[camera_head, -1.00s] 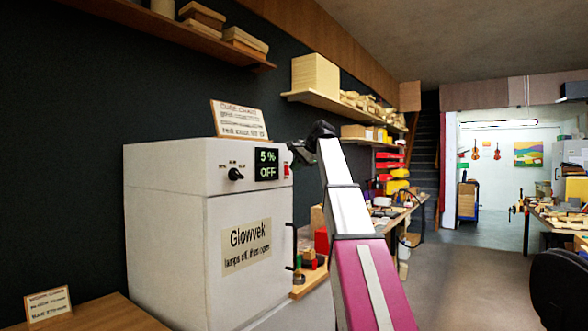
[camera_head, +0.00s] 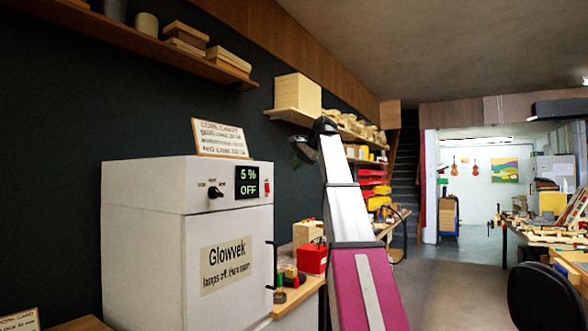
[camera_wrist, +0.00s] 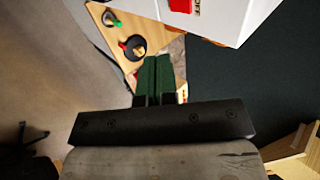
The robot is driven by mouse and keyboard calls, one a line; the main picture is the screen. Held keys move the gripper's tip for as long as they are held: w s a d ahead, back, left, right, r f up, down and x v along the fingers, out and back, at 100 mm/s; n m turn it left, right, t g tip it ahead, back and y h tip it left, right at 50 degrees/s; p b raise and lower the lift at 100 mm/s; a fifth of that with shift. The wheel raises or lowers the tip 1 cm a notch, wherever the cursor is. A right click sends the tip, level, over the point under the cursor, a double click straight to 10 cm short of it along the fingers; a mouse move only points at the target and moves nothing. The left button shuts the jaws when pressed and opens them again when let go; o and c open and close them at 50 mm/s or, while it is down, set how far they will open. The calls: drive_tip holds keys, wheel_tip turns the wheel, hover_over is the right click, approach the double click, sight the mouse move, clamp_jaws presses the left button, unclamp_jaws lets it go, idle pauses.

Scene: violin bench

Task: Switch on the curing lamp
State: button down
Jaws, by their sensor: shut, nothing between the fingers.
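The curing lamp is a white cabinet (camera_head: 180,255) labelled "Glowvek" at the left of the head view. Its display (camera_head: 247,182) reads "5 % OFF". A black knob (camera_head: 216,191) is left of the display, and a small red switch (camera_head: 267,186) is right of it. My gripper (camera_head: 302,152) is up and right of the switch, apart from the cabinet. In the wrist view its dark green fingers (camera_wrist: 153,75) are together and hold nothing. The cabinet's white body (camera_wrist: 248,15) with red parts shows at the top there; which red part is the switch is hard to tell.
A card sign (camera_head: 220,138) stands on the cabinet. A black door handle (camera_head: 270,265) is on its right side. A side bench with a red box (camera_head: 312,258) stands right behind it. Shelves (camera_head: 190,57) hang on the dark wall above. Floor (camera_head: 455,285) at the right is clear.

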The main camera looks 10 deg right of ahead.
drive_tip(key=shift+f, duration=0.1)
drive_tip(key=f+t+y, duration=0.1)
drive_tip(key=s+d+f, duration=0.1)
drive_tip(key=shift+s+d+f+t+y, duration=0.1)
drive_tip(key=shift+d+f+t+y, duration=0.05)
drive_tip(key=shift+f+t+y, duration=0.25)
idle(0.5)
approach(268, 192)
drive_tip(key=x, duration=0.5)
drive_tip(key=shift+w+f, duration=0.25)
drive_tip(key=shift+f, duration=0.3)
drive_tip(key=shift+w+a, duration=0.45)
drive_tip(key=shift+f, duration=0.1)
